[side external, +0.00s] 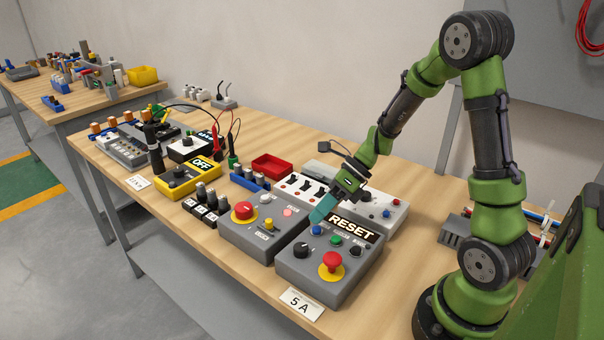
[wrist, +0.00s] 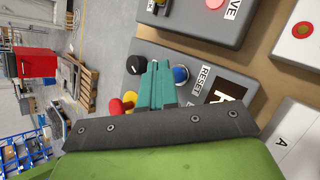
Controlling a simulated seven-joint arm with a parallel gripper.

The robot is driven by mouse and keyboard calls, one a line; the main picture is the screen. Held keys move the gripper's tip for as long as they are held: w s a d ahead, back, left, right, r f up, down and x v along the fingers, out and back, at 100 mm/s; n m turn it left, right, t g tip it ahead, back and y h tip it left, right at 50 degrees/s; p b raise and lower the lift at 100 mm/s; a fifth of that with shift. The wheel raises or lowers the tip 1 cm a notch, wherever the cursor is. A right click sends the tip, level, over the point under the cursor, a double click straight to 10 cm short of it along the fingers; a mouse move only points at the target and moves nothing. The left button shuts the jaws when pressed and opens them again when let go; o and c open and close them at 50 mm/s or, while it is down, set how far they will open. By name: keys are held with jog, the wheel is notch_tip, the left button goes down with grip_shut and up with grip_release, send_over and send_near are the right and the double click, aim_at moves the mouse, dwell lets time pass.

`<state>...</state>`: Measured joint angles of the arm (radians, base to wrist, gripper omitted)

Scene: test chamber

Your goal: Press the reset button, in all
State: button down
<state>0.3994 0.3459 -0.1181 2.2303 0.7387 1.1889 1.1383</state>
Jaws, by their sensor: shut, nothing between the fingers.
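A grey control box (side external: 345,285) marked by a large black RESET sign (side external: 353,229) stands near the table's front edge. It carries a blue button (side external: 317,229), a green button (side external: 336,240), a black knob (side external: 302,250) and a red mushroom button on yellow (side external: 333,264). My gripper (side external: 318,216) has teal fingers, shut and empty, pointing down just above the blue button. In the wrist view the fingertips (wrist: 155,67) are between the black knob (wrist: 136,64) and the blue button (wrist: 180,75), which has a small RESET label beside it. I cannot tell whether they touch. The green button is hidden there.
A second grey box (side external: 258,235) with a red mushroom button stands directly left. A white switch box (side external: 385,208) stands behind. A yellow OFF box (side external: 187,180) and a red tray (side external: 272,166) are farther left. A 5A card (side external: 301,304) lies at the front edge.

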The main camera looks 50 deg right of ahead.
aim_at(320, 228)
jog(key=shift+f, duration=0.15)
jog(key=shift+f, duration=0.3)
jog(key=shift+f, duration=0.5)
dwell(0.7)
jog(key=shift+r, duration=0.95)
jog(key=shift+r, duration=2.5)
